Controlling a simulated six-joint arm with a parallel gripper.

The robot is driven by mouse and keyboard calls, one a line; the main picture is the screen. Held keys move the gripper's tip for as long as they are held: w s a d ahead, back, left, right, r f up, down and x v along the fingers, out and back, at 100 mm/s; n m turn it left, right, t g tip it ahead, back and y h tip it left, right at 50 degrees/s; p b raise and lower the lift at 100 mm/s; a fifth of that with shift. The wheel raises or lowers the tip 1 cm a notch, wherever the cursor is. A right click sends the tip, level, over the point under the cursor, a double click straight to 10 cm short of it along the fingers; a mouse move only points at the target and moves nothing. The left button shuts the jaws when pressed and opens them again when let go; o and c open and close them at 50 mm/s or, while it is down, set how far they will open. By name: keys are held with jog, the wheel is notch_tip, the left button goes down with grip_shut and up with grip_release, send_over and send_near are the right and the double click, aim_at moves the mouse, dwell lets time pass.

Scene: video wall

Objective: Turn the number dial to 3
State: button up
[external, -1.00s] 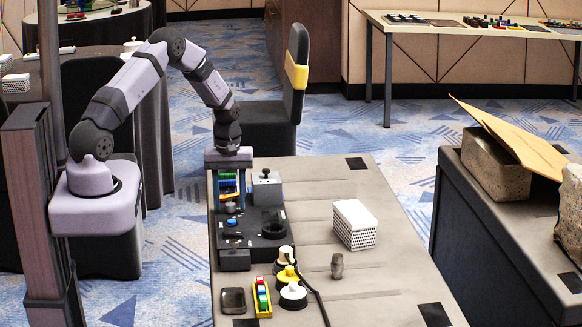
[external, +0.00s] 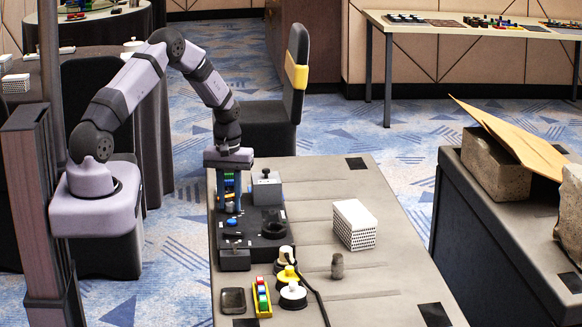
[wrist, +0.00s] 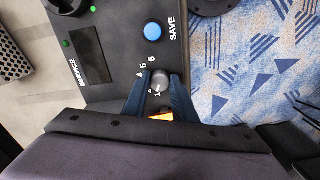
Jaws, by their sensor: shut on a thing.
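The number dial (wrist: 159,80) is a small round grey knob on a dark panel.
A blue SAVE button (wrist: 153,31) sits close to the dial, with a dark display window (wrist: 92,60) beside it. A grey box with a lever (external: 267,188) stands right of my gripper. A white perforated block (external: 355,225) lies farther right on the table.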

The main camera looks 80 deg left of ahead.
aim_at(230, 204)
jog(key=m, duration=0.4)
jog(key=shift+m, duration=0.3)
jog(key=m, duration=0.4)
jog(key=shift+a+m+b, duration=0.1)
jog(key=shift+m+b, duration=0.2)
jog(key=shift+b, duration=0.1)
jog(key=shift+r, duration=0.1)
jog(key=o, duration=1)
jog(key=shift+o, duration=0.2)
jog(key=shift+r, duration=0.1)
jog(key=shift+r+b, duration=0.85)
jog(key=shift+r, duration=2.7)
